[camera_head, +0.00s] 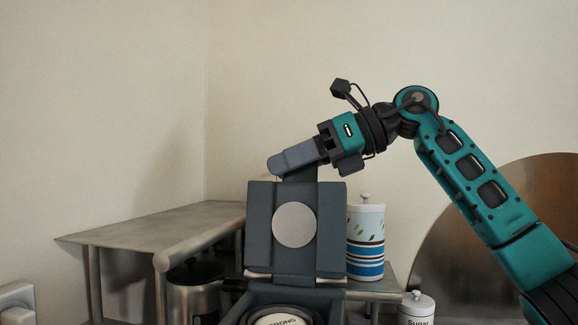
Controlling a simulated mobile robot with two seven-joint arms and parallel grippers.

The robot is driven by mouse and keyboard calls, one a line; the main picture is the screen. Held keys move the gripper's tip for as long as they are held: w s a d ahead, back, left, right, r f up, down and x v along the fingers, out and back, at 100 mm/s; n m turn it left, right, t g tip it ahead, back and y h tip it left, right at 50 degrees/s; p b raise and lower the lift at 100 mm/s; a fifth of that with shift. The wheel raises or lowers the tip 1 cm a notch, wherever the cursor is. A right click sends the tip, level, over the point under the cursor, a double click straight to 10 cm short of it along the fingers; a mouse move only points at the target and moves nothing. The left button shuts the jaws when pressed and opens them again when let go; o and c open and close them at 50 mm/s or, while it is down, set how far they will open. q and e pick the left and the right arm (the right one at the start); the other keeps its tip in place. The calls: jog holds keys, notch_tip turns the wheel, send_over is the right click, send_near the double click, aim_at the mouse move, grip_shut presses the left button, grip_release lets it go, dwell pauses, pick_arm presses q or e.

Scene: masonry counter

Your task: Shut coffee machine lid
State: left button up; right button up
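The coffee machine (267,314) stands at the bottom centre, its dark grey body cut off by the lower edge. Its lid (262,235) is raised, close to upright, with a pale round disc on the face toward me. A round white top with dark lettering (280,320) shows in the opening below. My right gripper (275,165) is at the lid's top edge, its fingers pointing left. They look touching or very near it; I cannot tell which. The fingers overlap in this view, so their opening is hidden. My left gripper is not in view.
A striped canister (366,240) stands right of the lid, and a sugar jar (416,308) at lower right. A metal shelf (150,230) and a dark-topped metal container (193,295) are at left. A large brown disc (510,230) is behind my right arm. Space above is clear.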

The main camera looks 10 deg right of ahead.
jog(key=shift+a, duration=0.15)
grip_shut()
dwell(0.6)
